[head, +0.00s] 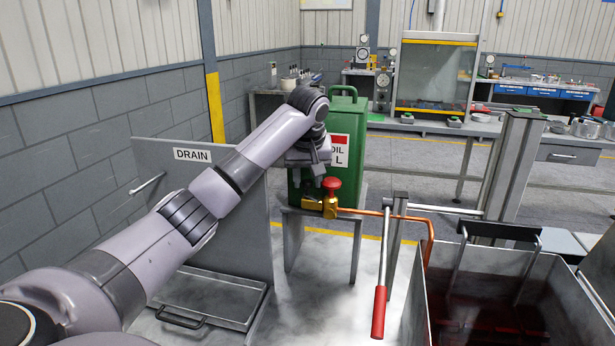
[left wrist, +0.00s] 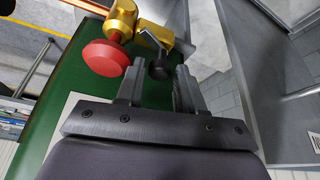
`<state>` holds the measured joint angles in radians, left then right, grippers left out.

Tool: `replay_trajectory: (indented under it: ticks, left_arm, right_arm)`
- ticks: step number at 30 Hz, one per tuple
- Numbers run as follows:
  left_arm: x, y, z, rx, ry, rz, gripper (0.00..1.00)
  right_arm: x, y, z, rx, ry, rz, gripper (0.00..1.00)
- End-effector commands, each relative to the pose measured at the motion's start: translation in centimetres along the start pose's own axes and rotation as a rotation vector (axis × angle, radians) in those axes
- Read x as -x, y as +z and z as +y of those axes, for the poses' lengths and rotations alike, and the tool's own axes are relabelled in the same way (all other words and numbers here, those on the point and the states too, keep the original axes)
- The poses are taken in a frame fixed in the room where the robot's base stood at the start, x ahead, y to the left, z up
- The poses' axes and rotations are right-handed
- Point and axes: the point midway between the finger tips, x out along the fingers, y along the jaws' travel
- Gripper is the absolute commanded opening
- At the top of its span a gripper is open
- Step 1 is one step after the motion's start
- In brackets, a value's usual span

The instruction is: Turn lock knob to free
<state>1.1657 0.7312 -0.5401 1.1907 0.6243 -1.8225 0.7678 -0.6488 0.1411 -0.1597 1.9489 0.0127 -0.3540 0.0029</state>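A brass valve (head: 312,204) with a red knob (head: 331,183) sits in front of the green oil tank (head: 345,130). The left wrist view shows the red knob (left wrist: 105,57), the brass body (left wrist: 122,18) and a small black knob (left wrist: 159,68) on a bright metal stem. I cannot tell which knob is the lock knob. My left gripper (head: 320,172) is just above the valve, pointing down. In the left wrist view its fingers (left wrist: 157,78) are apart, with the black knob between or just beyond their tips; contact is unclear. The red knob lies outside the fingers. My right gripper is not in view.
A copper pipe (head: 385,213) runs right from the valve. A red-handled lever (head: 379,310) stands in front. A dark-filled metal bin (head: 415,300) is at the right. A DRAIN panel (head: 160,170) and a tray (head: 215,297) are at the left.

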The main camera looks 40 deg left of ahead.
Motion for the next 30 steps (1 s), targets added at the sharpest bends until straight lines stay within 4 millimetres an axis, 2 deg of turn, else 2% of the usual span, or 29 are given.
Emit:
replay_trajectory:
  ticks: [3,5,6,7,20,30]
  left_arm:
    - [-0.01,0.0,-0.02,0.0,0.0,0.0,0.37]
    - [0.0,0.0,-0.02,0.0,0.0,0.0,0.17]
    - [0.0,0.0,-0.02,0.0,0.0,0.0,0.04]
    - [0.0,0.0,-0.02,0.0,0.0,0.0,0.0]
    - [-0.03,0.0,-0.1,-0.067,0.028,-0.001,0.0]
    - [-0.01,-0.08,-0.33,-0.311,0.129,-0.001,0.0]
  right_arm:
    - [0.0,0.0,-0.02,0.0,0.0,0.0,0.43]
    - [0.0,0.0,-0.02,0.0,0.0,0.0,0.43]
    - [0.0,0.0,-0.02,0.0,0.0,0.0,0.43]
    - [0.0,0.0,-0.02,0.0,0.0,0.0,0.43]
    - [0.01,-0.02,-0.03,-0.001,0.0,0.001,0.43]
    - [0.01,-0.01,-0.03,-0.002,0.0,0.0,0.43]
